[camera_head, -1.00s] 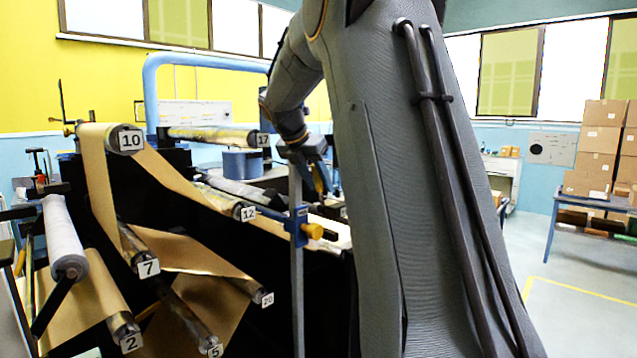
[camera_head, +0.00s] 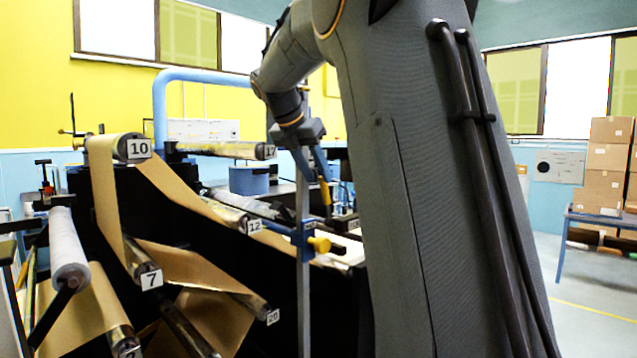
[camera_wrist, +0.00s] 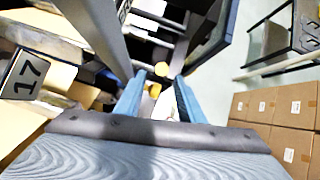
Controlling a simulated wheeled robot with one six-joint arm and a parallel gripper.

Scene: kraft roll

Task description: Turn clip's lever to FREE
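The blue clip (camera_head: 303,238) sits on an upright grey metal post (camera_head: 304,290), with a yellow knob (camera_head: 319,244) sticking out to the right. I cannot tell which part is the lever, and no FREE mark is readable. My gripper (camera_head: 318,195) hangs just above the clip, beside the post, pointing down. In the wrist view its two blue fingers (camera_wrist: 161,82) are spread apart with nothing held. I see no contact with the clip.
Paper rolls with number tags, such as roll 10 (camera_head: 132,147) and roll 7 (camera_head: 142,268), fill the rack left of the post. A blue pipe frame (camera_head: 160,105) stands behind. Cardboard boxes (camera_head: 603,165) are stacked at the right, with open floor before them.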

